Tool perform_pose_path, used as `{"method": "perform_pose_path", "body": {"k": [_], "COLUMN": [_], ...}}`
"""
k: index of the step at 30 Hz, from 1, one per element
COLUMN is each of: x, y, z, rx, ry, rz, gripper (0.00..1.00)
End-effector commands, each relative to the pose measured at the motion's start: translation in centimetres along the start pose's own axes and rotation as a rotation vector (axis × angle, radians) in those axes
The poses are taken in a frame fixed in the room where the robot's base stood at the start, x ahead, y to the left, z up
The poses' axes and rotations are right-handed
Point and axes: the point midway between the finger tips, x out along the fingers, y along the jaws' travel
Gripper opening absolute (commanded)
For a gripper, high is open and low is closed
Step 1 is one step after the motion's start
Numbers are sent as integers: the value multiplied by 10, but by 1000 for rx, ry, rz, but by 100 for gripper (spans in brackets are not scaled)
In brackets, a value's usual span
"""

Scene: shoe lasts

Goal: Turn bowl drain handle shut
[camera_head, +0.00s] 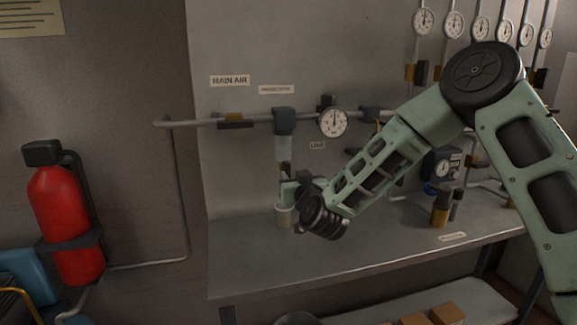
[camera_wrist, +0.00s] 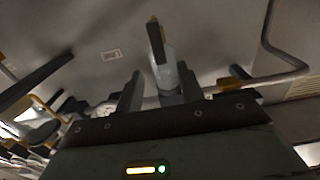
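The clear filter bowl (camera_head: 283,149) hangs under a dark head on the wall pipe, below the MAIN AIR label. Its small drain handle (camera_head: 284,169) shows brownish at the bowl's bottom. In the wrist view, which is upside down, the handle (camera_wrist: 156,42) is a dark bar with an orange tip, in front of the pale bowl (camera_wrist: 166,78). My gripper (camera_wrist: 160,92) is open, one finger on each side of the bowl and handle. Gaps show on both sides, so I see no grip. In the head view my wrist hides part of the gripper (camera_head: 284,184).
A pale cup (camera_head: 284,216) stands on the bench (camera_head: 300,258) below the bowl. A red extinguisher (camera_head: 66,215) hangs at left. The bench's left part is clear.

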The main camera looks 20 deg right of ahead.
Motion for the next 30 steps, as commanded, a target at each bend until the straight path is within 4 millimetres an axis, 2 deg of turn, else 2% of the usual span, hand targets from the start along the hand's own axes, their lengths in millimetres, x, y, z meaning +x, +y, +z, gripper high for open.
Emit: {"method": "perform_pose_path", "body": {"k": [3,9,15,22,23,24,27,30], "x": [24,51,60,61,61,61,61,61], "y": [0,0,0,0,0,0,0,0], "z": [-2,-1,0,0,0,0,0,0], "rx": [3,1,0,0,0,0,0,0], "ry": [0,0,0,0,0,0,0,0], "rz": [2,0,-1,-1,-1,-1,-1,-1], "gripper": [38,38,38,38,35,24,0,0]}}
